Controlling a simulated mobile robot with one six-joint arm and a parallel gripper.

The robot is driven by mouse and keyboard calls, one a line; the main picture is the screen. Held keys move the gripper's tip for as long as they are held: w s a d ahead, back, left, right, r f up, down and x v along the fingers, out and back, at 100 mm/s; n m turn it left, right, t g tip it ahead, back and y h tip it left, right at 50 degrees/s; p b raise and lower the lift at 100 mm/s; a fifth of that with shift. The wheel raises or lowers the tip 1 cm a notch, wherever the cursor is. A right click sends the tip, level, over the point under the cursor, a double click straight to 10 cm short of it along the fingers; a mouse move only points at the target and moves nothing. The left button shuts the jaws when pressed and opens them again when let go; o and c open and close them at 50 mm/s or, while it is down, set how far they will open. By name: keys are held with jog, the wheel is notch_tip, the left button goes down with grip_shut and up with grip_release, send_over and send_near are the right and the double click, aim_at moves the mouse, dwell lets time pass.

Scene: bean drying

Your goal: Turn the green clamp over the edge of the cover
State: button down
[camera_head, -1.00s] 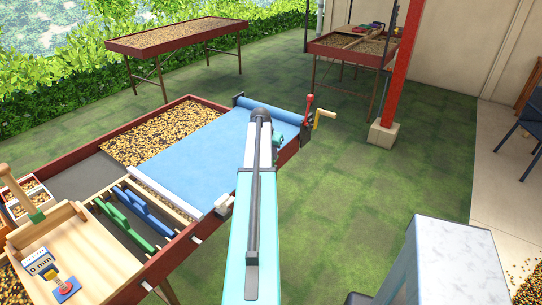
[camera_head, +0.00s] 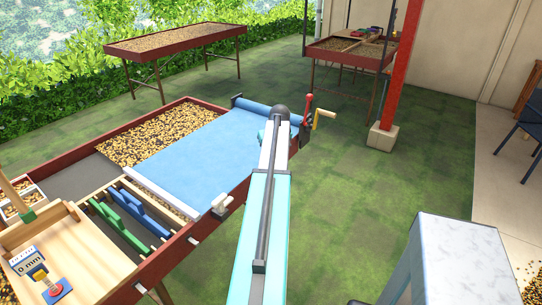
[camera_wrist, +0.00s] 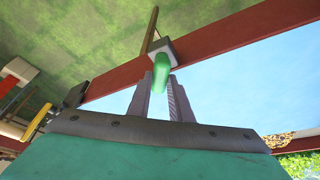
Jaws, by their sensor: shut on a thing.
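The green clamp (camera_wrist: 161,72) shows in the wrist view, standing from a pale block on the red rail of the bean bed. My gripper (camera_wrist: 163,78) has its two grey fingers on either side of the clamp and is shut on it. The blue cover (camera_head: 195,150) lies over part of the beans in the head view and also shows to the right of the fingers in the wrist view (camera_wrist: 235,75). In the head view my arm hides the clamp and the fingertips.
A blue roll with a red-knobbed lever and yellow crank (camera_head: 324,114) sits at the bed's far end. Green and blue rakes (camera_head: 125,222) lie on the near part. A red post (camera_head: 401,70) stands at right. A pale-topped stand (camera_head: 460,255) is at lower right.

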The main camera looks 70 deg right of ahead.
jog(key=n, duration=0.1)
jog(key=n+y+b, duration=0.1)
jog(key=n, duration=0.1)
jog(key=n+t+b, duration=0.1)
jog(key=n, duration=0.1)
jog(key=shift+s+d+f+y, duration=0.1)
jog(key=shift+s+d+y, duration=0.15)
jog(key=shift+y, duration=0.15)
jog(key=shift+n+y+b, duration=0.3)
jog(key=shift+n+b, duration=0.15)
jog(key=shift+n, duration=0.55)
jog(key=c, duration=1.6)
grip_release()
jog(key=shift+r+t, duration=0.25)
jog(key=shift+t, duration=0.05)
jog(key=shift+b+v, duration=1.45)
jog(key=shift+v, duration=5.35)
